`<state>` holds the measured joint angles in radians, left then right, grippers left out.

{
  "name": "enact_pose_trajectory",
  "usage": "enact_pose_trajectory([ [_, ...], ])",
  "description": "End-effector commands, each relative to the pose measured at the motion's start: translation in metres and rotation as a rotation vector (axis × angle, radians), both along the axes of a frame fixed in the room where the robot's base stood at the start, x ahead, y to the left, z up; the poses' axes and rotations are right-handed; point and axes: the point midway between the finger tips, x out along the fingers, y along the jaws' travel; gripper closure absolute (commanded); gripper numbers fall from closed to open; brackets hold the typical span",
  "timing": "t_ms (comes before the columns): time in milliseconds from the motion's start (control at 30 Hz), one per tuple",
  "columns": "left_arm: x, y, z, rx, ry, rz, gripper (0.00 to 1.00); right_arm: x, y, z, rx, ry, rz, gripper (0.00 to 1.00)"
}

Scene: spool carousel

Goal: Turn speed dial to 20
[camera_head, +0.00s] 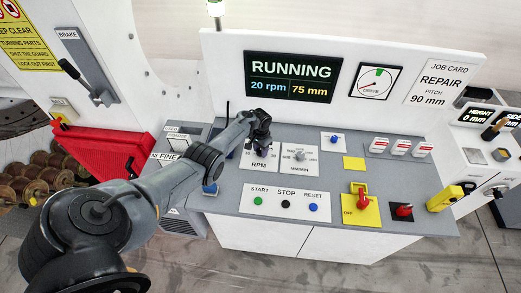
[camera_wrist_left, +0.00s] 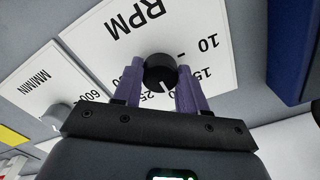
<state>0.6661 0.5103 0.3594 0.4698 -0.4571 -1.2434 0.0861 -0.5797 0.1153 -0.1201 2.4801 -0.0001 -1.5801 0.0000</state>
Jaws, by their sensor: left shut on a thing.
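The speed dial is a black round knob (camera_wrist_left: 160,70) on a white RPM plate (camera_wrist_left: 118,45), with 10, 15 and part of 25 readable in the left wrist view. My left gripper (camera_wrist_left: 161,76) is shut on the knob, a purple finger on each side. In the head view my left gripper (camera_head: 260,139) covers the knob above the RPM plate (camera_head: 259,163). The display (camera_head: 291,78) reads RUNNING, 20 rpm, 75 mm. My right gripper is out of view.
Right of the RPM plate is the MM/MIN dial (camera_head: 299,156). START, STOP and RESET buttons (camera_head: 286,204) lie in front. A red switch on a yellow plate (camera_head: 361,211) is farther right. A red guard (camera_head: 103,150) stands at the left.

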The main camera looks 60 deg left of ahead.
Motion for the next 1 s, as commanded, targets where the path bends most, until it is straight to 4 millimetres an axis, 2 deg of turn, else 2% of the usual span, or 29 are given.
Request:
enact_pose_trajectory([
  [533, 0.0004, 0.0001, 0.0006, 0.000, -0.001, -0.028, 0.89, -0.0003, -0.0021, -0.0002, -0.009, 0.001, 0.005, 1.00],
  [567, 0.0004, 0.0001, 0.0005, 0.000, -0.001, -0.028, 0.57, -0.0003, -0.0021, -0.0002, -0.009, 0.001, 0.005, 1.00],
  [700, 0.0004, 0.0001, 0.0004, 0.000, -0.001, -0.027, 0.36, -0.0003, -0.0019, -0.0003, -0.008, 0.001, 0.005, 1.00],
  [733, 0.0003, 0.0001, 0.0004, 0.000, -0.001, -0.027, 0.33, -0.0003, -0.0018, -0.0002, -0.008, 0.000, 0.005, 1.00],
  [1000, 0.0002, 0.0000, 0.0008, 0.000, -0.001, -0.027, 0.33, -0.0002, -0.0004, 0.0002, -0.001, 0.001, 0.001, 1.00],
])
